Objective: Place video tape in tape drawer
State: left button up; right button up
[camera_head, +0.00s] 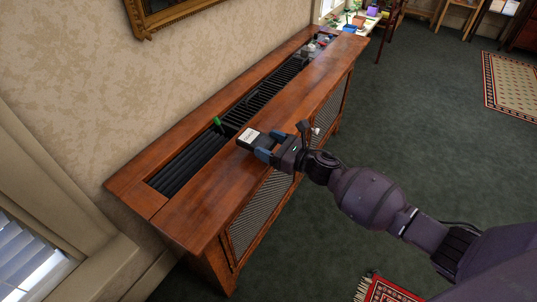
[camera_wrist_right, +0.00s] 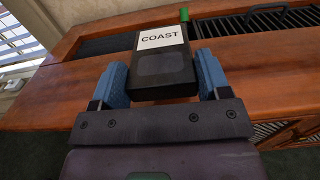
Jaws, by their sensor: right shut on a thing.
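The video tape (camera_head: 249,136) is a black case with a white label. In the right wrist view the tape (camera_wrist_right: 162,68) shows the label "COAST". My right gripper (camera_head: 267,147) is shut on the tape, with a blue finger on each side of it. It also shows in the right wrist view (camera_wrist_right: 163,85). The tape is over the front part of the wooden cabinet top (camera_head: 205,200); I cannot tell whether it touches the wood. A long recess (camera_head: 190,163) with black ribbed dividers runs along the cabinet top behind the tape. My left gripper is not in view.
A small green object (camera_head: 217,121) stands up at the recess, left of the tape. Small items (camera_head: 318,42) lie at the recess's far end. A gilt frame (camera_head: 145,30) hangs on the wall behind.

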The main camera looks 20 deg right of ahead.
jog(key=shift+f+b, duration=0.4)
jog(key=shift+f, duration=1.6)
jog(key=shift+f, duration=0.15)
jog(key=o, duration=1)
jog(key=shift+c, duration=0.2)
